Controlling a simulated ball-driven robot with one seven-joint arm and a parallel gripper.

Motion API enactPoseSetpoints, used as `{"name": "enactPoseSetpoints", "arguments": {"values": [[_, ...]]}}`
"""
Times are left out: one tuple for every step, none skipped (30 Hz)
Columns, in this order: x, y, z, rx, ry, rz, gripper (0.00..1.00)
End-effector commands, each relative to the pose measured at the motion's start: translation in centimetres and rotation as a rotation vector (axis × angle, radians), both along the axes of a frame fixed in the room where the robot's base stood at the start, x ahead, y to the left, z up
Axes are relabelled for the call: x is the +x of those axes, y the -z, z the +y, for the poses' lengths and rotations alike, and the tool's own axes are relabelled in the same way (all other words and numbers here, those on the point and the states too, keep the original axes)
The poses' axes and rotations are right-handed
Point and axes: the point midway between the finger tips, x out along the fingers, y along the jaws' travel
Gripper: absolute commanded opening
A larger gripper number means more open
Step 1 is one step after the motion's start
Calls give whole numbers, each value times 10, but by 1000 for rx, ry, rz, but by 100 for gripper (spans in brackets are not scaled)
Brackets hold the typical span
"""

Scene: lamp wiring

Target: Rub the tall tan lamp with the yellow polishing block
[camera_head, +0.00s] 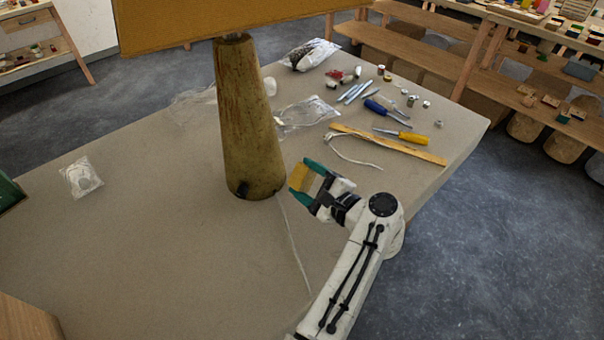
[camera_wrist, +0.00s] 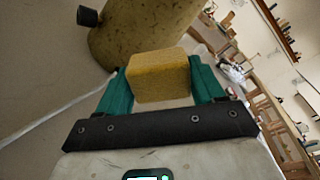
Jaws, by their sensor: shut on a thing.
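The tall tan lamp (camera_head: 248,120) stands upright on the table, with a wide yellow-brown shade (camera_head: 200,22) cut off at the top of the head view. Its base has a small dark knob and a pale cord. My gripper (camera_head: 309,186) is just right of the lamp's lower body, its green fingers shut on the yellow polishing block (camera_head: 300,177). In the wrist view the block (camera_wrist: 158,75) sits between the two fingers, in front of the lamp base (camera_wrist: 140,35). The block is close to the lamp; I cannot tell whether they touch.
Behind my gripper lie a wooden ruler (camera_head: 385,143), a yellow screwdriver (camera_head: 402,136), a blue screwdriver (camera_head: 383,111) and clear bags. A small bag (camera_head: 80,178) lies at left. The lamp's cord (camera_head: 294,245) runs forward.

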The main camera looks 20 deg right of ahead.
Motion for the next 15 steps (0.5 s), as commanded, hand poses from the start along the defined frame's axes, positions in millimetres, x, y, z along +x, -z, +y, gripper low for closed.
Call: {"name": "enactPoseSetpoints", "arguments": {"values": [[0,0,0,0,0,0,43],[0,0,0,0,0,0,43],[0,0,0,0,0,0,43],[0,0,0,0,0,0,43],[0,0,0,0,0,0,43],[0,0,0,0,0,0,43],[0,0,0,0,0,0,43],[-1,0,0,0,0,0,43],[-2,0,0,0,0,0,43],[-3,-1,-1,1,0,0,43],[-4,-1,-1,1,0,0,43],[-6,-1,-2,1,0,0,43],[-9,-2,-2,0,0,0,43],[-11,-3,-3,0,-1,-1,43],[-14,-3,-4,0,-1,-1,43]]}}
